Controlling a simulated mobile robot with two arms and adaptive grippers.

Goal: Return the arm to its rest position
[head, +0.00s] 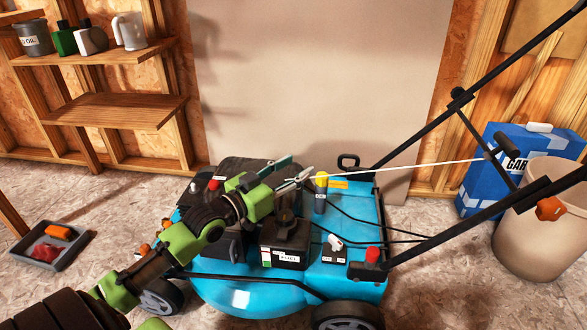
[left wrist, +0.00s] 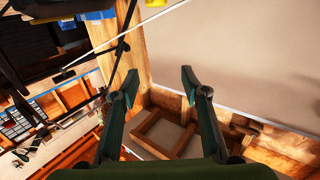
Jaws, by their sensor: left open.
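My left arm comes in from the lower left in the head view. Its gripper (head: 292,172) is above the blue lawn mower (head: 238,292), near the black engine parts and a yellow-capped black piece (head: 320,192). In the left wrist view the two fingers of the gripper (left wrist: 158,85) are spread apart with nothing between them. Behind them are the plain wall panel (left wrist: 240,45) and wooden framing (left wrist: 160,135). My right gripper is in neither view.
The mower's black handle (head: 440,117) rises to the right, with a pale cord stretched towards it. A blue box (head: 485,180) and a beige bin (head: 535,240) stand at right. A grey tray (head: 72,258) lies on the floor at left. Wooden shelves (head: 115,108) hold several containers.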

